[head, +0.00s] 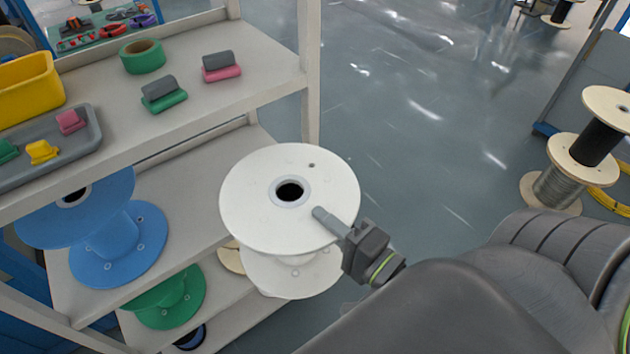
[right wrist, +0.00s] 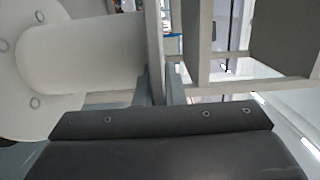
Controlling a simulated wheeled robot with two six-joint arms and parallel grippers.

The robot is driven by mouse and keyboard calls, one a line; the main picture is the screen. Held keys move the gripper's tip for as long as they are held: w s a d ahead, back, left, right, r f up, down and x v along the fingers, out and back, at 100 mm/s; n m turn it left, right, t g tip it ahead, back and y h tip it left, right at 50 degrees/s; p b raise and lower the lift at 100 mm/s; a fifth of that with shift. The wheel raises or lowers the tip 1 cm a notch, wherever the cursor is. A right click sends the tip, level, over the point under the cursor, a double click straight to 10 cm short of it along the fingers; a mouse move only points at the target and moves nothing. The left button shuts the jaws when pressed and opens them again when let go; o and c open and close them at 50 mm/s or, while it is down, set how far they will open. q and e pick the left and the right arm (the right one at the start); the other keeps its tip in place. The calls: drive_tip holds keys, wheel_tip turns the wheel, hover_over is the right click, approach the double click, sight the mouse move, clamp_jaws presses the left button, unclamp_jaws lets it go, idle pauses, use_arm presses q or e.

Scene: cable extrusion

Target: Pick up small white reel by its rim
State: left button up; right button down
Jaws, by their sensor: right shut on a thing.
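The small white reel (head: 262,205) is upright in the head view, in front of the shelf rack. Its upper disc with a dark central hole faces up, and its lower disc shows beneath. My right gripper (head: 322,218) is shut on the rim of the upper disc at its right front edge, one finger above the disc. In the right wrist view, the reel's rim (right wrist: 154,45) stands between the two fingers (right wrist: 158,85), and its core and other disc lie to the left. Whether the reel touches the shelf is hidden. My left gripper is not in view.
The shelf rack (head: 309,110) at left holds a blue reel (head: 120,245), a green reel (head: 170,298), a yellow bin (head: 25,90), a grey tray (head: 85,125) and green tape (head: 142,56). Wooden reels (head: 585,150) stand at right. The floor between is clear.

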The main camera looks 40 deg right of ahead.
drive_tip(key=shift+s+r, duration=0.1)
drive_tip(key=shift+s, duration=0.45)
drive_tip(key=shift+s+d+p, duration=0.1)
drive_tip(key=shift+s+p, duration=0.3)
drive_tip(key=shift+s, duration=1.9)
drive_tip(key=shift+w, duration=0.1)
